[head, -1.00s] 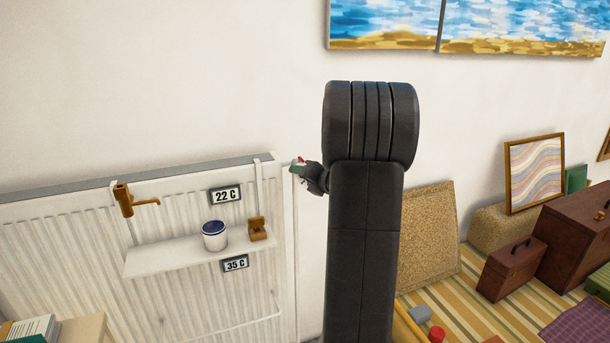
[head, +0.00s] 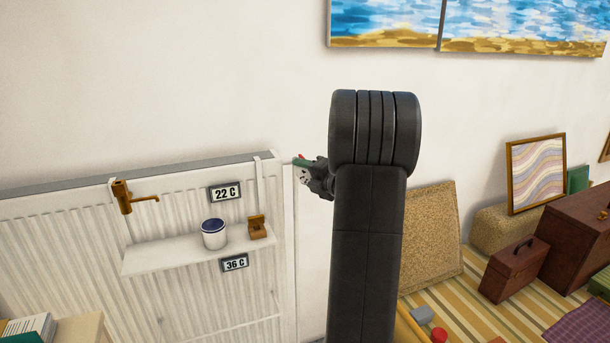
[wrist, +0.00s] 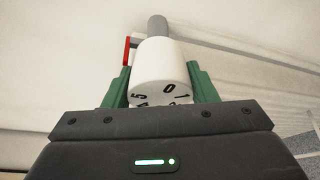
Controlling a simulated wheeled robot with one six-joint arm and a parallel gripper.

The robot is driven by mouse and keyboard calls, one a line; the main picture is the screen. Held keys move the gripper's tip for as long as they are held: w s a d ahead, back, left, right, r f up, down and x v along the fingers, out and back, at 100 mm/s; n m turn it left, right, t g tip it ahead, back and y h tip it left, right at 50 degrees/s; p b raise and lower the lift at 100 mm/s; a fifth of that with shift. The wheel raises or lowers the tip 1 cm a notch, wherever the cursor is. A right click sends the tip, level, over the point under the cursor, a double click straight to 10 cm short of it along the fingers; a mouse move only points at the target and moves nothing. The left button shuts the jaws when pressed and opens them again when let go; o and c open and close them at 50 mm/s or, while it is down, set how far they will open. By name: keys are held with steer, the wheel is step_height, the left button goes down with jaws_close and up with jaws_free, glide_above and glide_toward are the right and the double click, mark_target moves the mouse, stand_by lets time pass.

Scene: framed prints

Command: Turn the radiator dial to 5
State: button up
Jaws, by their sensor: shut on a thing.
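The white radiator dial (wrist: 165,72) sits in the middle of the wrist view, on a grey stem. In the head view my gripper (head: 304,168) is small beside the radiator's right end, and the dial is mostly hidden.
The white radiator (head: 70,235) carries a shelf (head: 165,257) with a paint tin (head: 214,234) and a small brown object (head: 256,228). Signs read 22 C (head: 225,193) and 36 C (head: 235,263). A cork board (head: 430,240) leans on the wall to the right.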

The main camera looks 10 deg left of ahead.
steer(key=o, duration=1)
steer(key=shift+c, duration=0.2)
steer(key=b+v, duration=0.1)
steer(key=v, duration=1.3)
steer(key=shift+f, duration=0.1)
